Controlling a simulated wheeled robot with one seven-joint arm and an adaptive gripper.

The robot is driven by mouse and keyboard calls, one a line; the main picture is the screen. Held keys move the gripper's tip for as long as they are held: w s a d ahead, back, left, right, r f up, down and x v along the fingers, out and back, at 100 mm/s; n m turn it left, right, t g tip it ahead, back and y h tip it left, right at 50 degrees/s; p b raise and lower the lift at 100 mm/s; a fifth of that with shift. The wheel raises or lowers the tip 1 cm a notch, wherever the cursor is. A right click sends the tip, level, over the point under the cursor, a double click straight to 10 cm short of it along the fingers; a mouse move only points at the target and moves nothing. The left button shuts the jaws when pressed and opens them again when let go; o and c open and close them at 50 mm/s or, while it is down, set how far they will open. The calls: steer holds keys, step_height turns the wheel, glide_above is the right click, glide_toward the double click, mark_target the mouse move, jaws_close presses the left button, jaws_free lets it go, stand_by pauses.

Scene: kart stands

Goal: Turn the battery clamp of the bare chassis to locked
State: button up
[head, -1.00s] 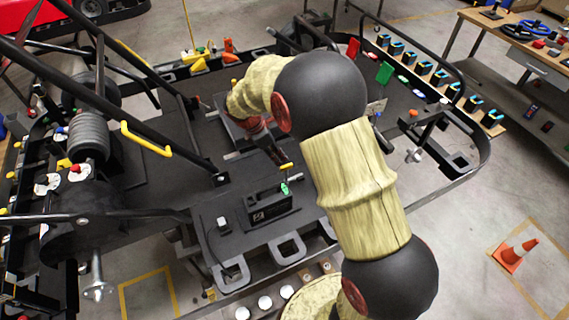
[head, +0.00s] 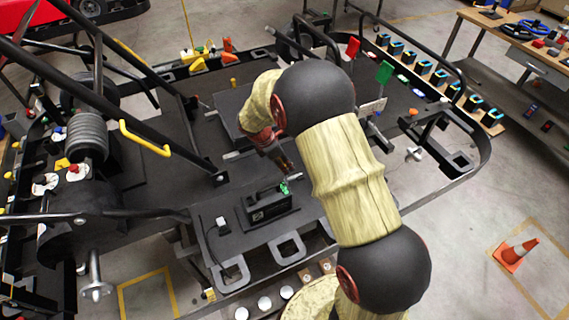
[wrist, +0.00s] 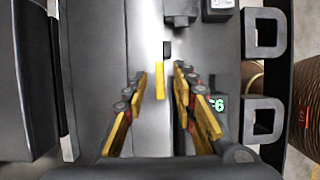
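The bare chassis (head: 150,200) is a wide black frame in the head view. A black box (head: 268,207) with a white label and a green tag (head: 284,189) sits on its deck, below my gripper (head: 288,172). In the wrist view my gripper (wrist: 160,80) is open, its yellow-padded fingers apart. A short yellow lever (wrist: 160,82) with a black end, apparently the clamp's handle, shows between the fingertips, with gaps on both sides. A green marking (wrist: 216,103) shows beside the right finger. In the head view the lever is hidden by my gripper.
Square black loops (head: 286,249) line the chassis's near edge. A yellow handle (head: 145,138) on a slanting black bar stands to the left. Red and green flags (head: 384,72) stand behind my arm.

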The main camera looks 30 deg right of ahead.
steer(key=shift+c, duration=0.8)
jaws_close()
